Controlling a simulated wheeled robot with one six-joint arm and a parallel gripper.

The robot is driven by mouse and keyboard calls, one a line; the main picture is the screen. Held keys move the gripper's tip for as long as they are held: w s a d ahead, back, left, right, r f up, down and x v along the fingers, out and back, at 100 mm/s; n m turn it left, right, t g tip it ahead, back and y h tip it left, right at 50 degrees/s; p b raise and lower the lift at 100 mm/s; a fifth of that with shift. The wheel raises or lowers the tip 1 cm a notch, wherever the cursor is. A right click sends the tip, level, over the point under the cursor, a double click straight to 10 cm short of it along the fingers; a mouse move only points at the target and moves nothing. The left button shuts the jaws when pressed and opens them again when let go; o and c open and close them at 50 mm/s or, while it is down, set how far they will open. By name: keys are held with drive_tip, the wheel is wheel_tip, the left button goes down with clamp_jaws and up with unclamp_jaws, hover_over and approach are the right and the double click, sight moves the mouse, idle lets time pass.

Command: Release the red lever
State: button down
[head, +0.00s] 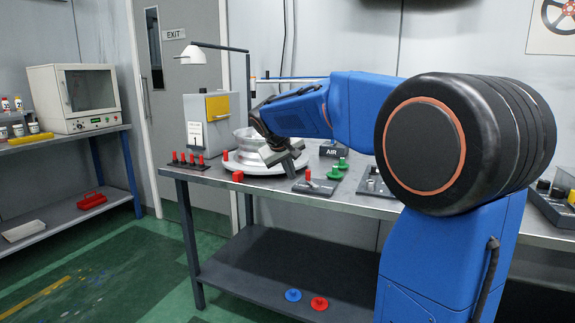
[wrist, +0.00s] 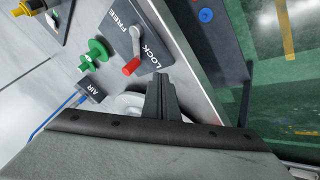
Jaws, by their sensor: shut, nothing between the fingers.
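The red lever (wrist: 131,67) is on a dark plate (wrist: 116,32) marked FREE and LOCK. Its red grip lies beside the word LOCK in the wrist view. The lever also shows in the head view as a small red grip (head: 308,174) on a dark plate (head: 322,186) near the bench's front. My gripper (head: 290,164) is shut and empty, just left of and above the plate in the head view. In the wrist view, my gripper's fingers (wrist: 164,92) are close to the red grip, with a visible gap between them.
A silver wheel hub (head: 250,143) on a pale round base stands behind my gripper. Red pegs (head: 187,160) stand at the bench's left. A lamp (head: 193,55) overhangs the bench.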

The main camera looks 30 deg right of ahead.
sight(307, 171)
drive_tip(key=shift+w+d+f, duration=0.15)
drive_tip(key=shift+d, duration=1.95)
drive_tip(key=shift+d+m, duration=0.15)
drive_tip(key=shift+m, duration=0.15)
drive_tip(key=m, duration=0.1)
drive_tip(key=d+m+g+h, duration=0.1)
drive_tip(key=shift+w+m+g, duration=0.3)
drive_tip(key=shift+w, duration=0.05)
drive_tip(key=m, duration=0.1)
drive_tip(key=d+m+g, duration=0.1)
drive_tip(key=shift+w+d+m+g+h, duration=0.1)
drive_tip(key=shift+d+m+g+h, duration=0.1)
drive_tip(key=shift+m+g+h, duration=0.1)
drive_tip(key=d+m+g, duration=0.1)
drive_tip(key=m, duration=0.1)
drive_tip(key=d+m+g, duration=0.1)
drive_tip(key=m+g, duration=0.1)
drive_tip(key=m, duration=0.1)
drive_tip(key=shift+s+d, duration=0.15)
drive_tip(key=shift+s, duration=0.05)
drive_tip(key=shift+d+g, duration=0.1)
drive_tip(key=shift+g, duration=0.2)
drive_tip(key=shift+s+d, duration=0.15)
drive_tip(key=shift+s, duration=0.05)
drive_tip(key=shift+d, duration=0.15)
